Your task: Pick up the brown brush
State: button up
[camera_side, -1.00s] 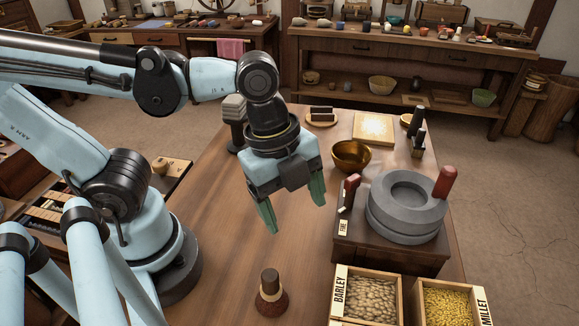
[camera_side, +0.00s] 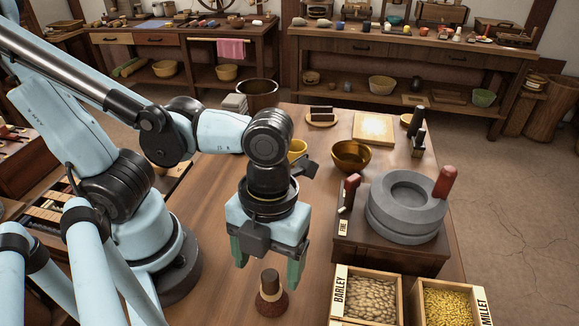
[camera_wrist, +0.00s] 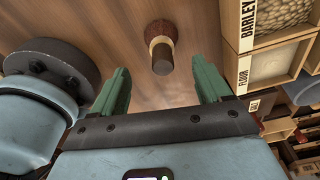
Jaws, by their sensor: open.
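The brown brush (camera_side: 271,293) stands upright on the wooden table (camera_side: 216,220), with a dark handle on top, a pale band and reddish-brown bristles below. In the wrist view the brush (camera_wrist: 161,47) lies ahead of and between the two green fingers. My gripper (camera_side: 267,270) is open and points down, just behind and above the brush in the side view. In the wrist view my gripper (camera_wrist: 160,88) has nothing between its fingers. The brush is in clear view in both pictures; I cannot tell the exact gap to the fingertips.
To the right stand a barley box (camera_side: 368,297), a millet box (camera_side: 450,303) and a grey stone quern (camera_side: 405,210) on a wooden block. A brass bowl (camera_side: 351,157) stands farther back. The wrist view shows a flour box (camera_wrist: 275,63). Table left of the brush is clear.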

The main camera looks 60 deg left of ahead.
aim_at(270, 288)
jog(key=shift+s+d+f, duration=0.1)
jog(key=shift+d+f, duration=0.05)
jog(key=shift+f, duration=1.55)
jog(key=shift+s+d+f, duration=0.1)
jog(key=shift+d+f, duration=0.05)
jog(key=shift+f, duration=1.55)
jog(key=c, duration=1.1)
jog(key=shift+r, duration=0.1)
